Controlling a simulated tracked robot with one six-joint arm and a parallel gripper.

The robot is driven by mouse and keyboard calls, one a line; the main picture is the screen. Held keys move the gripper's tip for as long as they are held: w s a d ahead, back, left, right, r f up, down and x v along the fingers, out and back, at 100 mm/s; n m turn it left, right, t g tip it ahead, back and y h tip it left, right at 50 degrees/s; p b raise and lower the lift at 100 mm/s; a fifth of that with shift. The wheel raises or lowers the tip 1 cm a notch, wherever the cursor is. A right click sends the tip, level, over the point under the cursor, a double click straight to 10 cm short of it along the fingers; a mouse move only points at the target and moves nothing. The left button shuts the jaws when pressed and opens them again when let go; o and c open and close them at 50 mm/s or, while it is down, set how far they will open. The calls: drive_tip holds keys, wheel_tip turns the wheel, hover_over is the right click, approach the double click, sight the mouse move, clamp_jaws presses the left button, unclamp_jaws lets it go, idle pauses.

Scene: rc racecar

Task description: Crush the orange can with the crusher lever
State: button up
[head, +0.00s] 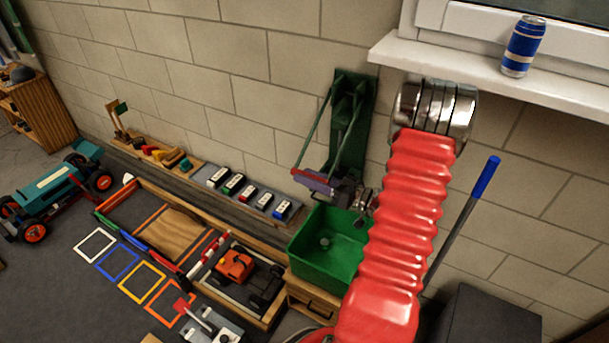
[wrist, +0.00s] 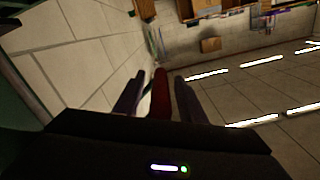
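The green crusher (head: 350,110) is fixed to the brick wall in the head view, with two long lever arms. My gripper (head: 343,190) is at the right end of this handle, small and partly hidden. In the wrist view, my gripper's two dark fingers (wrist: 158,95) stand apart, with a red bar (wrist: 160,92) between them. Narrow gaps show beside the bar. I cannot see an orange can. The inside of the crusher is partly hidden behind the lever.
A green bin (head: 325,245) stands below the crusher. A blue can (head: 523,47) stands on the white window sill (head: 480,80). A blue-tipped rod (head: 487,175) leans right of my red arm.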

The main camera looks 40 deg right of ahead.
drive_tip(key=shift+x, duration=0.9)
drive_tip(key=shift+c, duration=0.6)
clamp_jaws()
